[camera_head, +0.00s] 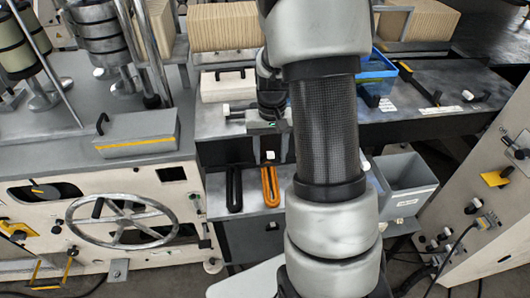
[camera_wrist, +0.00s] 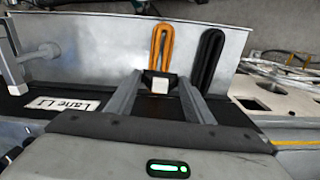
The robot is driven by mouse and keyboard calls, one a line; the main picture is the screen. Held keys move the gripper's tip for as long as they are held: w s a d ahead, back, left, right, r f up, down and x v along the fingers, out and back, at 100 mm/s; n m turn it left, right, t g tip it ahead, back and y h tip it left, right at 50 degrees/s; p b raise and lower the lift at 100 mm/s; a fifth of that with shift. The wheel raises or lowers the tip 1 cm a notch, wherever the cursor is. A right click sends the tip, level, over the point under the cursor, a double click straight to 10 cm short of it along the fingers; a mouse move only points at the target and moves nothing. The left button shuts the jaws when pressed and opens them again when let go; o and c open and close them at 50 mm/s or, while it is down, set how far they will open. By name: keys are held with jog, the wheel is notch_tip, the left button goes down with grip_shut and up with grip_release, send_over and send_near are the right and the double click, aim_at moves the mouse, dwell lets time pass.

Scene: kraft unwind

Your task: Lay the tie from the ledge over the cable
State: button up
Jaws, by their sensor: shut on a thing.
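My gripper (camera_wrist: 160,80) is shut on a small white block (camera_wrist: 160,86) with a dark surround, held between the fingertips. I cannot tell whether this piece is the tie. In the head view a white block (camera_head: 269,156) shows below my gripper's grey body (camera_head: 266,128). No cable is clearly identifiable at the fingertips.
A dark strip with a "Lane L1" label (camera_wrist: 75,104) runs below the fingers in the wrist view. A grey bin (camera_head: 406,188) stands right of the arm, a blue tray (camera_head: 374,78) behind it. A handwheel (camera_head: 122,222) and a grey box (camera_head: 138,133) are at the left.

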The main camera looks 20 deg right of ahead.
aim_at(270, 180)
jog(key=shift+f+b, duration=3.25)
jog(key=shift+f, duration=1.45)
jog(key=shift+f, duration=0.15)
jog(key=o, duration=1)
jog(key=shift+c, duration=0.2)
notch_tip(270, 180, up, 17)
jog(key=shift+d+r+p, duration=0.1)
jog(key=shift+r+p, duration=0.1)
jog(key=shift+p, duration=0.25)
jog(key=shift+r, duration=0.2)
jog(key=s+a+r+n+t+p, duration=0.2)
jog(key=s+a+r, duration=0.4)
jog(key=s+r, duration=0.1)
jog(key=s+a+r+n+t+p, duration=0.2)
jog(key=s+a+r, duration=0.4)
jog(key=s, duration=0.3)
jog(key=shift+s+a+r+t, duration=0.35)
jog(key=shift+r+t, duration=0.2)
jog(key=shift+t, duration=0.25)
